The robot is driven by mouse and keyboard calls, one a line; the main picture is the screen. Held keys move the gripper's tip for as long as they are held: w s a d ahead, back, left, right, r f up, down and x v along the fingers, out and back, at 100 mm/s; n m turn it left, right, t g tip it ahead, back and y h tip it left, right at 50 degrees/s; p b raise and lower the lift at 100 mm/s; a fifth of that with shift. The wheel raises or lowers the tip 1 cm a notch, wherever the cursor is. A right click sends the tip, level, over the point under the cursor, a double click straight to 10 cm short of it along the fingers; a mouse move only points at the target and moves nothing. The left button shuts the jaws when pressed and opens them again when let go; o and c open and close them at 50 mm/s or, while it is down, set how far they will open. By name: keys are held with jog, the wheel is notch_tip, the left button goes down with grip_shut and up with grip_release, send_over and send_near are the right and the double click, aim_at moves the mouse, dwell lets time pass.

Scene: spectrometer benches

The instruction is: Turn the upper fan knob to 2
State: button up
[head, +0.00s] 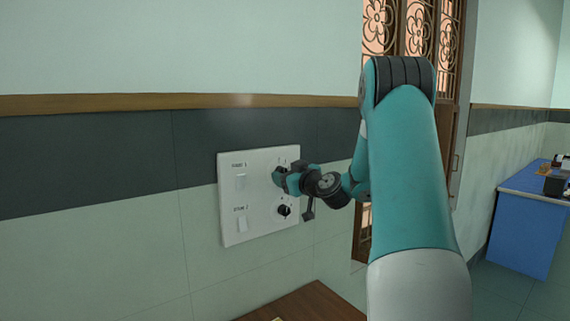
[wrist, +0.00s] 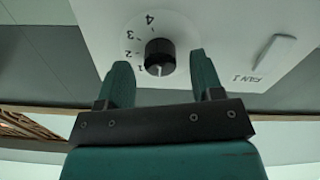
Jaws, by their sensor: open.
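The upper fan knob (wrist: 160,57) is a round black knob with a pale pointer mark. In the wrist view the mark points down the picture, past the 1; the numerals 1 to 4 curve up its left side. The teal fingers of my gripper (wrist: 160,63) stand apart, one on each side of the knob, with visible gaps. In the head view my gripper (head: 280,176) is at the upper right of the white wall panel (head: 261,222) and hides the upper knob.
A lower black knob (head: 284,210) sits below my gripper. Two white rocker switches are on the panel's left, the upper (head: 241,181) and lower (head: 242,224). A wooden tabletop (head: 305,305) lies below. A blue bench (head: 527,232) stands far right.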

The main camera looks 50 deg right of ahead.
jog(key=shift+w+d, duration=0.1)
jog(key=shift+w, duration=0.4)
jog(key=c, duration=0.9)
